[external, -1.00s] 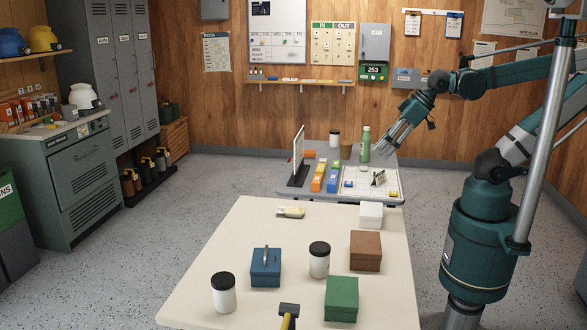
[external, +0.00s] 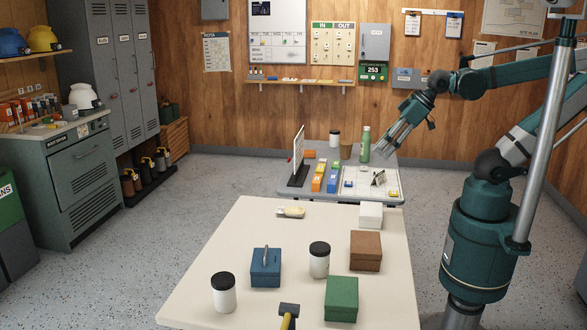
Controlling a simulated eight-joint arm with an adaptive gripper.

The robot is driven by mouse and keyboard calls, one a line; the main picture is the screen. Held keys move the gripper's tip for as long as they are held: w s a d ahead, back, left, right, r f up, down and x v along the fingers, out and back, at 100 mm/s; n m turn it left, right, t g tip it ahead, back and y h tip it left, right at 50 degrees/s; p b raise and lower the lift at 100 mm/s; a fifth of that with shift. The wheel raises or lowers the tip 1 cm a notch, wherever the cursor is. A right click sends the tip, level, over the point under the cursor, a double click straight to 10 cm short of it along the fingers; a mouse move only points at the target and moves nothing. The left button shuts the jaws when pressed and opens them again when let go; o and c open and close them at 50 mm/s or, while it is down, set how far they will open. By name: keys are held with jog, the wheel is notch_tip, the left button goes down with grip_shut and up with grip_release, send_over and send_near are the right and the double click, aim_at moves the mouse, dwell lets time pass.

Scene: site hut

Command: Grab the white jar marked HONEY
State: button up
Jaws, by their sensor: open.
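Two white jars with black lids stand upright on the near cream table: one jar (external: 223,295) at the front left, one jar (external: 319,262) near the middle. A third white jar with a dark lid (external: 334,139) stands at the back of the grey far table. No HONEY label can be read on any of them from here. My gripper (external: 385,147) is open and empty, in the air over the right part of the far table, apart from all the jars.
The near table (external: 235,232) also holds a blue box (external: 266,270), a green box (external: 341,300), a brown box (external: 365,251), a white box (external: 371,215) and a hammer (external: 288,312). A green bottle (external: 365,145) and an upright board (external: 298,155) stand on the far table.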

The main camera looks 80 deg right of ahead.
dwell(0.3)
jog(key=w+a+r+n+g+p, duration=0.1)
jog(key=w+a+r+n, duration=0.15)
jog(key=w+a, duration=0.4)
jog(key=w+a+r+n+g, duration=0.1)
jog(key=w+a+r+n, duration=0.2)
jog(key=w, duration=0.6)
jog(key=n+g+p, duration=0.2)
jog(key=n+g, duration=0.3)
jog(key=n, duration=0.5)
send_over(222, 278)
jog(key=d, duration=0.7)
notch_tip(222, 278, down, 19)
jog(key=shift+n, duration=0.75)
jog(key=a+f, duration=0.6)
jog(key=shift+a+f, duration=0.25)
jog(key=shift+a, duration=0.05)
jog(key=shift+a+f, duration=0.25)
jog(key=shift+f, duration=0.05)
jog(key=shift+f, duration=0.15)
